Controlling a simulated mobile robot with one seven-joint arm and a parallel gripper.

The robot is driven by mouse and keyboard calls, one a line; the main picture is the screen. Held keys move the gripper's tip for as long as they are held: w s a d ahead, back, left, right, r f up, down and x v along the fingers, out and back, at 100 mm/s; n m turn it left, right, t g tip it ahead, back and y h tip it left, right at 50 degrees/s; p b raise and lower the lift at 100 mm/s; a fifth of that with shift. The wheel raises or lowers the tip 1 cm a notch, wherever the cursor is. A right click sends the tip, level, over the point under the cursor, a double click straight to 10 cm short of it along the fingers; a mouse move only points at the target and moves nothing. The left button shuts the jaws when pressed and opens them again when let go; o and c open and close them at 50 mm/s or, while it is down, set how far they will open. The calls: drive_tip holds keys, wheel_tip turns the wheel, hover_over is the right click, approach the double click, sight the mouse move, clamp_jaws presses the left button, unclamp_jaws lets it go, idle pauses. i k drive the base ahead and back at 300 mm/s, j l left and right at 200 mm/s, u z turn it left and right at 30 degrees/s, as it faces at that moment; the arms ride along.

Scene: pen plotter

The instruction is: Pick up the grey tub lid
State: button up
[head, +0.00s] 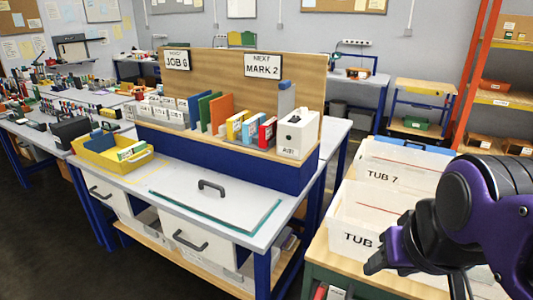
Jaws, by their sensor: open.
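The grey tub lid (225,203) lies flat on the workbench top, in the middle of the head view. It is a thin pale grey panel with a teal edge along its front and right side. A dark arched handle (211,185) stands up from it. My gripper (376,264) is at the lower right, in front of the white tubs and well to the right of the lid. It is open and apart from the lid; its fingertips are only partly visible.
White tubs, one marked TUB 7 (390,170), stand on a wooden-topped stand at the right. A raised shelf with binders and a white box (297,135) backs the bench (150,200). A yellow tray (100,158) sits at the bench's left end.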

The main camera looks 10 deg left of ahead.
sight(242, 207)
drive_tip(key=i+j, duration=0.15)
drive_tip(key=j, duration=0.25)
drive_tip(key=i+j, duration=0.15)
drive_tip(key=j, duration=0.25)
drive_tip(key=i+j, duration=0.2)
drive_tip(key=j, duration=0.2)
drive_tip(key=i+j, duration=0.15)
drive_tip(key=j, duration=0.25)
